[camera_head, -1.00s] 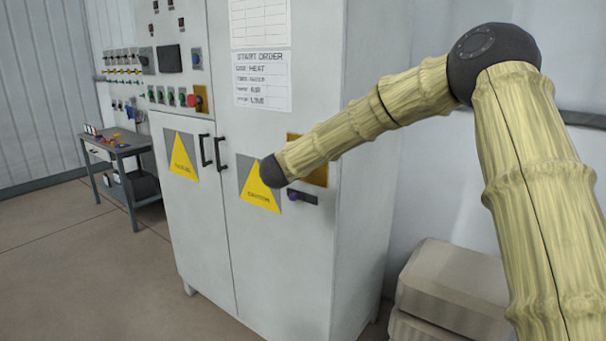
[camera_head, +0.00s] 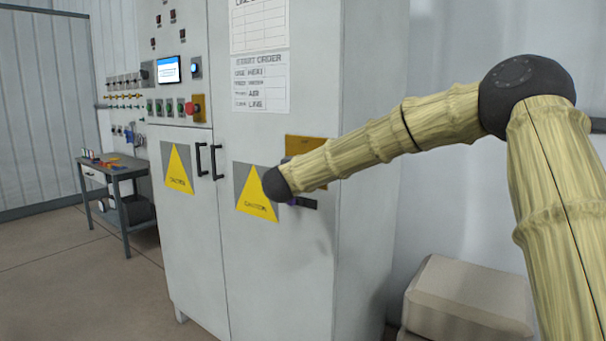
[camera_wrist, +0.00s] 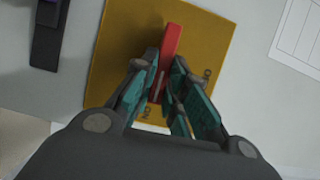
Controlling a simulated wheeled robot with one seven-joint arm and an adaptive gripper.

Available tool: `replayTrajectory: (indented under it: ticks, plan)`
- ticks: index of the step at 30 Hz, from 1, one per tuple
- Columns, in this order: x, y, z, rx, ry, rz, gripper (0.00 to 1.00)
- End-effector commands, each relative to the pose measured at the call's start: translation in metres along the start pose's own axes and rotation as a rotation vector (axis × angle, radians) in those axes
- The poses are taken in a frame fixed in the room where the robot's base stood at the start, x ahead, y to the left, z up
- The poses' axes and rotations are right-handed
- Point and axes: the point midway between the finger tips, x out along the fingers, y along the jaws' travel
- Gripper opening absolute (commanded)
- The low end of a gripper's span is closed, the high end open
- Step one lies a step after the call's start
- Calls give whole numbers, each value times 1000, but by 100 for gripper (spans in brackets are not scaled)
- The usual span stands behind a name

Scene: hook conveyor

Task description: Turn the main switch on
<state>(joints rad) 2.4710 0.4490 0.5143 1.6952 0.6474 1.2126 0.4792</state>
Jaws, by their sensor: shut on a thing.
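The main switch has a red handle (camera_wrist: 171,45) on a yellow plate (camera_wrist: 118,62) in the wrist view. My gripper (camera_wrist: 166,68) is closed around the red handle, with one teal-padded finger on each side. The handle runs from the upper middle of the plate down between the fingers, and its lower part is partly hidden. In the head view the yellow plate (camera_head: 306,146) shows on the cabinet's right side, partly behind my arm. My gripper and the red handle are hidden there.
The tall grey cabinet (camera_head: 270,275) carries a lit blue screen (camera_head: 169,70), a blue lamp (camera_head: 195,67) and a red button (camera_head: 193,108). A dark latch (camera_wrist: 46,52) is left of the plate. A beige box (camera_head: 470,297) stands right of the cabinet. A small table (camera_head: 120,172) stands left.

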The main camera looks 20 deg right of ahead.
Motion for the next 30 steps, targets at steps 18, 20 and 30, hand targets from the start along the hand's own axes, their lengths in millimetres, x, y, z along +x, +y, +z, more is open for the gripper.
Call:
replayTrajectory:
  ticks: [18,20,30]
  plan:
    - [2,-4,-1,46,3,-23,0]
    - [2,-4,-1,46,3,-23,0]
    - [1,-2,-1,43,2,-20,36]
